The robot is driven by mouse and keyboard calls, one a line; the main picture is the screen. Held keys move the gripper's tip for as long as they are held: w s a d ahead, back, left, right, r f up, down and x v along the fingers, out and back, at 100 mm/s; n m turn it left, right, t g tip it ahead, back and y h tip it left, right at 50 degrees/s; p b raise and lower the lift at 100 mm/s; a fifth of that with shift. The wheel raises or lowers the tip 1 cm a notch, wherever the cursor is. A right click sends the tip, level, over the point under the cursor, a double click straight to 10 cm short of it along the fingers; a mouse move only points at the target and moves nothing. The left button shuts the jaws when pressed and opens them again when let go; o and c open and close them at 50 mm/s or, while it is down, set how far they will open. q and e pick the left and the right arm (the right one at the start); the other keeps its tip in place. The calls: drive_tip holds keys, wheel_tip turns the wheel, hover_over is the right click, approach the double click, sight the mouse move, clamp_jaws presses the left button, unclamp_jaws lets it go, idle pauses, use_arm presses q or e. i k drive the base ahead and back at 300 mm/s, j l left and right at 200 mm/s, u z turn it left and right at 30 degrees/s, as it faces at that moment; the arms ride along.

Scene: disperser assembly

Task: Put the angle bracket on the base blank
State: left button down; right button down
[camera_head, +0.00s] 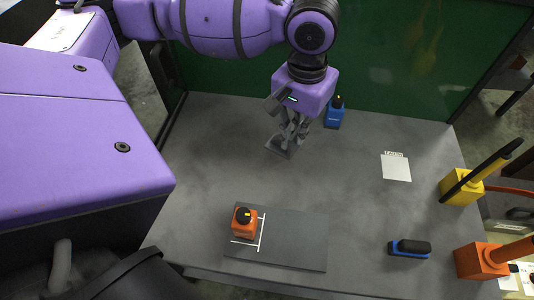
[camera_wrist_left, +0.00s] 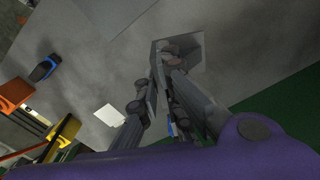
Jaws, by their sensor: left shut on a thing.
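My left gripper (camera_head: 290,130) points down over the back middle of the table. It is shut on the grey angle bracket (camera_head: 278,149); the fingers hide part of it. In the left wrist view the bracket (camera_wrist_left: 187,44) shows at the fingertips, with one flat flange spread outward and an upright flange between the fingers. The base blank (camera_head: 295,250) looks to be the dark flat plate at the table's front, well apart from the bracket. White corner lines mark its left part, and an orange block (camera_head: 244,223) with a black knob stands beside them. My right gripper is not in view.
A blue block (camera_head: 334,116) stands behind the gripper. A white labelled card (camera_head: 396,167) lies to the right. A blue-black tool (camera_head: 409,248), a yellow block (camera_head: 461,189) and an orange block (camera_head: 481,262) line the right side. The middle of the table (camera_head: 330,185) is clear.

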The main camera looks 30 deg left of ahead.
sight(301, 239)
drive_tip(key=k+j+z, duration=0.2)
drive_tip(key=z, duration=0.75)
drive_tip(key=k+j, duration=0.1)
drive_tip(key=k, duration=0.4)
drive_tip(key=k+j, duration=0.1)
drive_tip(key=k, duration=0.4)
